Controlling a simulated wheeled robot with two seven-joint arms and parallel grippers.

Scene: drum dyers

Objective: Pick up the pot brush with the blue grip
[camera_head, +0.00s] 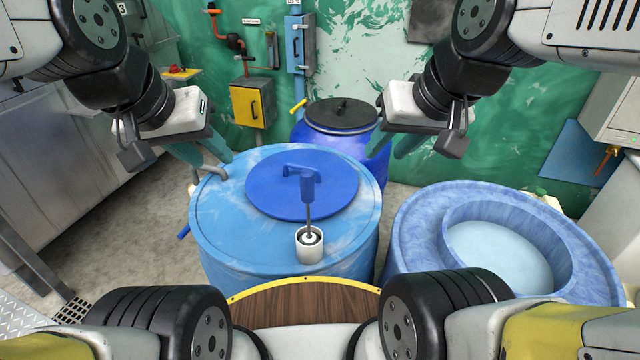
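The pot brush stands upright, its blue grip (308,187) at the top of a thin dark shaft and its lower end in a small white cup (309,253). The cup stands on the front part of the light blue drum top (350,225). Behind the grip is the drum's round blue lid (335,185) with a blue handle, which the grip partly overlaps in the picture. My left gripper (214,158) is open and empty, left of the brush above the drum's back left edge. My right gripper (388,152) is open and empty, right of and behind the brush.
A dark blue drum with a black lid (342,114) stands behind. A wide blue tub (420,225) holding pale liquid stands at the right. A metal cabinet (60,160) is at the left. A green wall with pipes and a yellow box (249,104) is at the back.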

